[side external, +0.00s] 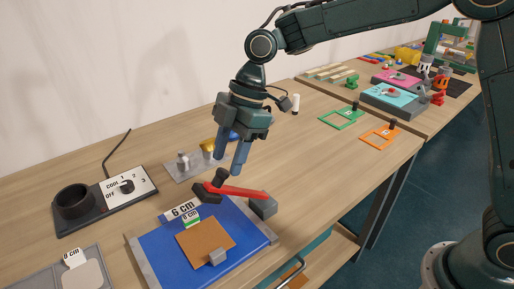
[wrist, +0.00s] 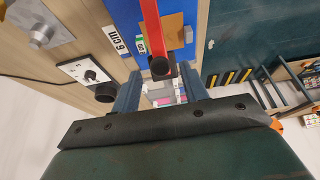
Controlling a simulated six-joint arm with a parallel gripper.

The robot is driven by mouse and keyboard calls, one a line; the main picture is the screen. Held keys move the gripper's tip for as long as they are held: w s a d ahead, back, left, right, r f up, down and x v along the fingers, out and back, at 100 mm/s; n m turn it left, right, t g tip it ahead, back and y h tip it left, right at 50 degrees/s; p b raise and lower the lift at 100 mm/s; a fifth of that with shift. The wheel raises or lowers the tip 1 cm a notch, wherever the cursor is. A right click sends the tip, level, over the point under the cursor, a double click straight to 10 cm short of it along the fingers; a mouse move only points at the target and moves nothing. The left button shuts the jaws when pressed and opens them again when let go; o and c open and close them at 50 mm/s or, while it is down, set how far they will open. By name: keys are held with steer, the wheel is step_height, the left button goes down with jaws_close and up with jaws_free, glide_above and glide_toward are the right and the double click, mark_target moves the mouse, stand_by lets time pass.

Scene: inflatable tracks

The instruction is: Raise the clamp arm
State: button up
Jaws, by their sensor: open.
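The clamp arm (side external: 240,191) is a red bar lying low, close to level, over the back edge of a blue board. A black knob (side external: 222,175) stands at its left end. In the wrist view the red bar (wrist: 151,22) runs down from the top edge to the round knob (wrist: 160,67). My gripper (side external: 229,165) is open, pointing down just above the knob. In the wrist view its fingers (wrist: 160,76) lie on either side of the knob, apart from each other. I cannot tell whether either finger touches the knob.
The blue board (side external: 162,245) carries a brown square (side external: 205,241) and a "6 cm" label (side external: 182,208). A grey block (side external: 263,206) sits by the bar's right end. Behind are a metal plate with fittings (side external: 182,165) and a switch box (side external: 128,187).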

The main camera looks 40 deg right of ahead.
mark_target(225, 170)
steer(key=shift+x, duration=1.95)
jaws_close()
